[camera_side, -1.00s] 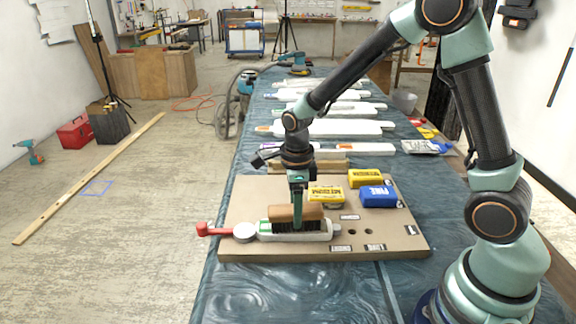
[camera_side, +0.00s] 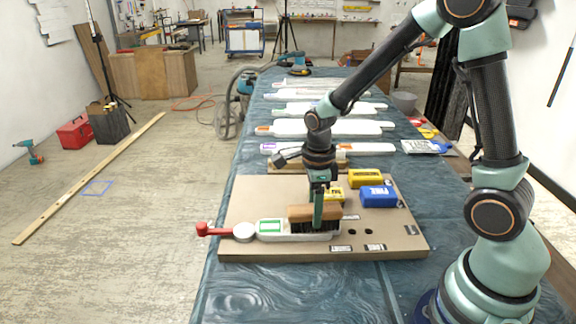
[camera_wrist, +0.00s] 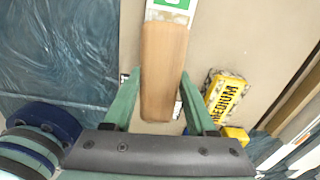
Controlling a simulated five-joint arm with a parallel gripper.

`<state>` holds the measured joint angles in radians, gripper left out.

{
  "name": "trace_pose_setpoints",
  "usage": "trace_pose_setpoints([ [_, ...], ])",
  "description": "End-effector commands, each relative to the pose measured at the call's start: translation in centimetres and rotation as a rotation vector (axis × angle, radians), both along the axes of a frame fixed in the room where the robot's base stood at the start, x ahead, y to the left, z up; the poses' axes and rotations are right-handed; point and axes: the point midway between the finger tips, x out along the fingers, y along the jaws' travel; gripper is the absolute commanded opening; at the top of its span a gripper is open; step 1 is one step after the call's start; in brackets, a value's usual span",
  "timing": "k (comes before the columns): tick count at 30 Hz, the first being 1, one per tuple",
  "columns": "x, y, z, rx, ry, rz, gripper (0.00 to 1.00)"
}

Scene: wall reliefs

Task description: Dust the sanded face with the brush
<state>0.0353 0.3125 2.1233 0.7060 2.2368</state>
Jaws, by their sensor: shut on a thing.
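My gripper (camera_side: 318,210) is shut on a brush (camera_side: 300,212) with a wooden back and dark bristles. The brush also shows between the fingers in the wrist view (camera_wrist: 163,70). The bristles are low over the right part of a pale relief piece (camera_side: 270,236) that lies on the tan board (camera_side: 240,205); they appear to touch it. The piece's left part, with a green label (camera_side: 270,226), is uncovered, and its right part is mostly hidden by the brush. A red-handled clamp with a round white pad (camera_side: 243,232) is at the piece's left end.
A yellow block (camera_side: 372,177) and a blue block (camera_side: 378,196) sit behind and right of the brush. Another yellow block marked MEDIUM (camera_wrist: 226,98) is close to my right finger. Several white pieces (camera_side: 320,128) lie farther back on the table.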

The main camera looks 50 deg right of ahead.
Motion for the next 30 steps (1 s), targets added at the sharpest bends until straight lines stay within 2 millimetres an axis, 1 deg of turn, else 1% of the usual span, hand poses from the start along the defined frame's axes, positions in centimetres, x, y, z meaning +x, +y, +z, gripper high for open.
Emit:
trace_pose_setpoints([
  [8,-1.8,-1.8,0.0,0.000,0.000,-0.001,0.05],
  [10,-1.7,-1.8,0.5,0.000,-0.003,0.000,0.05],
  [12,-1.7,-1.8,2.2,-0.001,-0.007,0.001,0.05],
  [14,-1.8,-1.8,2.5,0.000,-0.004,0.001,0.05],
  [30,-1.7,-1.8,7.3,0.000,-0.004,0.001,0.05],
])
